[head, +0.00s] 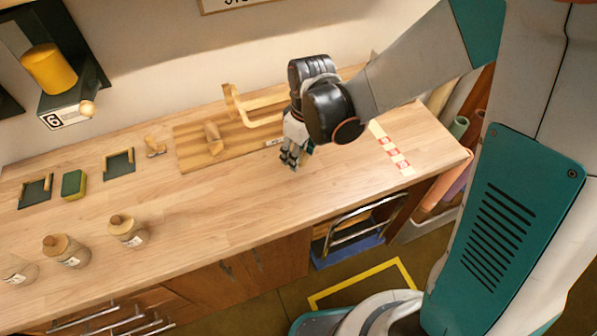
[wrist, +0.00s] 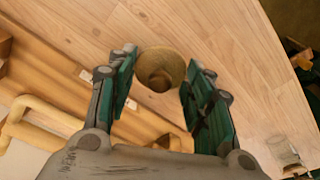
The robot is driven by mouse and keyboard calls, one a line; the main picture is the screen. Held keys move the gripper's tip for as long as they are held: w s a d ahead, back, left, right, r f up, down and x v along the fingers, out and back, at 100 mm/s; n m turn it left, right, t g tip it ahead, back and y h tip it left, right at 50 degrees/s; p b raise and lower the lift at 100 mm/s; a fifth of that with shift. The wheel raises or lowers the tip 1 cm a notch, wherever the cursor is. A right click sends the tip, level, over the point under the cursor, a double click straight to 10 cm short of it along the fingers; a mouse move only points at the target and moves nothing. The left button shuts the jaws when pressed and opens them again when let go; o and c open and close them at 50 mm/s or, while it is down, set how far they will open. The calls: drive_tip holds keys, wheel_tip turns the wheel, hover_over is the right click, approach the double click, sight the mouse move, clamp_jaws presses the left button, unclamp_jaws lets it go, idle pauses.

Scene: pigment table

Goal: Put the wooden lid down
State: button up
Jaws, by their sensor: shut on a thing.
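The wooden lid (wrist: 160,68), round and brown with a darker knob in its middle, shows between the fingertips of my gripper (wrist: 160,85) in the wrist view. My gripper is shut on it. The lid cannot be made out there, hidden by the fingers. I cannot tell how far it is above the table top.
Jars stand at the front left, two with wooden lids (head: 65,250) (head: 128,230). A striped board (head: 190,150) with wooden pieces lies behind my gripper. Red-and-white tape (head: 392,150) marks the right end.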

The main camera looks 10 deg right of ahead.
sight(297, 175)
drive_tip(key=shift+f+b, duration=2.05)
drive_tip(key=shift+f, duration=1.45)
drive_tip(key=shift+f, duration=0.1)
drive_tip(key=shift+f, duration=0.15)
drive_tip(key=o, duration=0.8)
drive_tip(key=shift+c, duration=0.2)
drive_tip(key=shift+r, duration=0.2)
drive_tip(key=r+p, duration=0.1)
drive_tip(key=r, duration=0.3)
drive_tip(key=s+r+p, duration=0.1)
drive_tip(key=r, duration=0.3)
drive_tip(key=d+r+p, duration=0.1)
drive_tip(key=r, duration=0.3)
drive_tip(key=shift+s+p, duration=0.15)
drive_tip(key=shift+p, duration=0.2)
